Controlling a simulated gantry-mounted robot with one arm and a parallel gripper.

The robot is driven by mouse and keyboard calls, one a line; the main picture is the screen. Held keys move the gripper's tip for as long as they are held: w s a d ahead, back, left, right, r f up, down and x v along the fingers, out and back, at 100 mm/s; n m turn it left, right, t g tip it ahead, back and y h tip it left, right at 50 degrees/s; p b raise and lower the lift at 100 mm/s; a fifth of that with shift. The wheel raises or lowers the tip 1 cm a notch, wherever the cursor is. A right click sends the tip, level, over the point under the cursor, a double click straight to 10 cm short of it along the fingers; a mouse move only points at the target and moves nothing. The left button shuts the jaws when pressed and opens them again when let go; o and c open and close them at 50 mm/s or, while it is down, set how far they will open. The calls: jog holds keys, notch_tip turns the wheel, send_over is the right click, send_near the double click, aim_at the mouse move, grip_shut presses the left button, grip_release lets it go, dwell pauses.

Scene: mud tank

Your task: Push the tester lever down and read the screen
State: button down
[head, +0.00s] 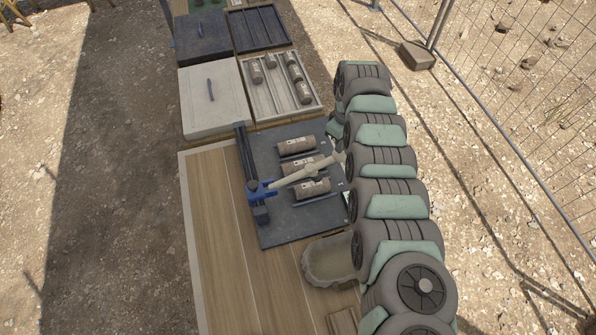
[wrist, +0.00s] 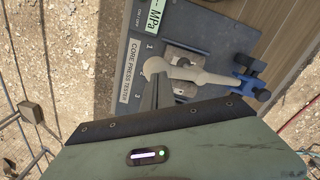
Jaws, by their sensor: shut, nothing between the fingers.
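The core press tester (head: 268,235) is a dark plate on a wooden bench, with a dark rail and blue joint (head: 258,190). Its pale lever (head: 290,178) reaches right across the plate, over several brown cylindrical cores (head: 297,144). In the wrist view the lever (wrist: 205,76) runs from the blue joint to a round knob. My gripper (wrist: 160,78) is shut and empty, its dark fingers right beside the knob; I cannot tell if they touch. In the head view my arm hides the gripper.
Behind the tester are a pale lidded box (head: 216,110) and a divided tray (head: 262,103) with more cores. A tan bowl (head: 328,262) stands near the front right. A wire fence (head: 520,110) is at the right. The bench's left front is clear.

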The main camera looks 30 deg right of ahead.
aim_at(341, 156)
jog(key=shift+d+f+b, duration=0.2)
jog(key=shift+f+b, duration=0.85)
jog(key=shift+f, duration=0.55)
jog(key=shift+s+d+f+b, duration=0.1)
jog(key=shift+d+f+b, duration=0.05)
jog(key=shift+f+b, duration=0.7)
jog(key=shift+s+d+f+b, duration=0.1)
jog(key=shift+f+b, duration=0.65)
jog(key=shift+f, duration=0.05)
jog(key=shift+d+f+b, duration=0.15)
jog(key=shift+f+b, duration=0.7)
jog(key=shift+b, duration=0.05)
jog(key=shift+d+f+b, duration=0.1)
jog(key=shift+f+b, duration=0.75)
jog(key=shift+f, duration=0.15)
jog(key=r+p, duration=0.4)
jog(key=p, duration=0.1)
jog(key=r+p, duration=0.5)
jog(key=a+r+p, duration=0.1)
jog(key=r+p, duration=0.3)
jog(key=shift+w+a+r+p, duration=0.1)
jog(key=shift+w+r+p, duration=0.05)
jog(key=shift+p, duration=0.25)
